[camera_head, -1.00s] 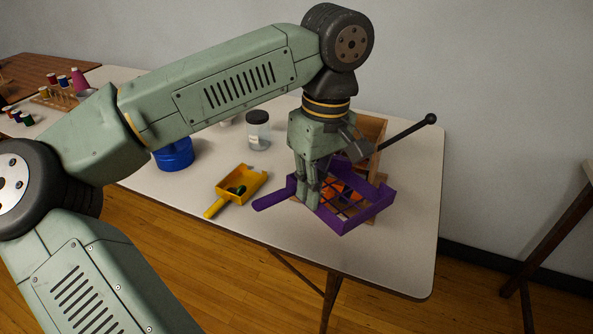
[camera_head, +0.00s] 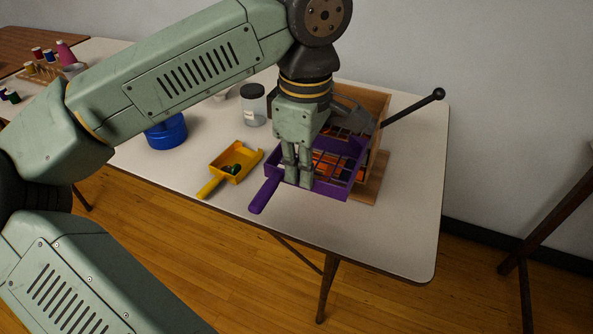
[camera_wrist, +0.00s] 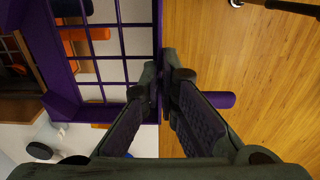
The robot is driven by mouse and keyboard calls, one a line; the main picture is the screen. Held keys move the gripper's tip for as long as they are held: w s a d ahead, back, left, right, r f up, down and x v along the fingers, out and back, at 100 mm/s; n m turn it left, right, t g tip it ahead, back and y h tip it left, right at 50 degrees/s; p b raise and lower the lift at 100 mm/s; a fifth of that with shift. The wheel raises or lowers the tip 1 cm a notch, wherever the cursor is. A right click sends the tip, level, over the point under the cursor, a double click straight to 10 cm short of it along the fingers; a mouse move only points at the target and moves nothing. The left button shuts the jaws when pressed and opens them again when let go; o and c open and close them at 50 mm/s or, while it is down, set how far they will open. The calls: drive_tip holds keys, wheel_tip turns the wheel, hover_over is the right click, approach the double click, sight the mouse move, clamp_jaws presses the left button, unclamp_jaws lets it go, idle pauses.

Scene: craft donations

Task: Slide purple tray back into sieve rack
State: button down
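The purple tray (camera_head: 328,191), with a grid bottom and a handle (camera_head: 265,194) pointing to the front left, is at the open front of the wooden sieve rack (camera_head: 374,108). My gripper (camera_head: 297,184) is shut on the tray's front wall, beside the handle. In the wrist view, the purple wall (camera_wrist: 157,40) runs between my fingertips (camera_wrist: 163,84), with the handle (camera_wrist: 220,99) beyond them. Orange and dark pieces show through the grid. My gripper hides part of the tray's far side, so I cannot tell how far it sits inside the rack.
A black-knobbed lever (camera_head: 412,108) sticks out right of the rack. The table's front right is clear.

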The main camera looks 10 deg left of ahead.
drive_tip(key=shift+w+d+f, duration=0.15)
drive_tip(key=shift+w+f, duration=0.05)
drive_tip(key=shift+w, duration=0.25)
drive_tip(key=shift+w+d+f, duration=0.1)
drive_tip(key=shift+w+d, duration=0.15)
drive_tip(key=shift+w, duration=0.1)
drive_tip(key=shift+b, duration=0.3)
drive_tip(key=shift+w, duration=0.1)
drive_tip(key=shift+w+d+f, duration=0.1)
drive_tip(key=shift+w+d, duration=0.15)
drive_tip(key=shift+w, duration=0.45)
drive_tip(key=shift+w+d, duration=0.2)
drive_tip(key=shift+w, duration=0.45)
drive_tip(key=shift+w, duration=0.1)
drive_tip(key=shift+w+d, duration=0.3)
drive_tip(key=shift+w, duration=0.5)
drive_tip(key=shift+w+d, duration=0.25)
drive_tip(key=shift+w, duration=0.5)
drive_tip(key=shift+w+d+p, duration=0.1)
drive_tip(key=shift+w+p, duration=0.05)
drive_tip(key=shift+p, duration=0.15)
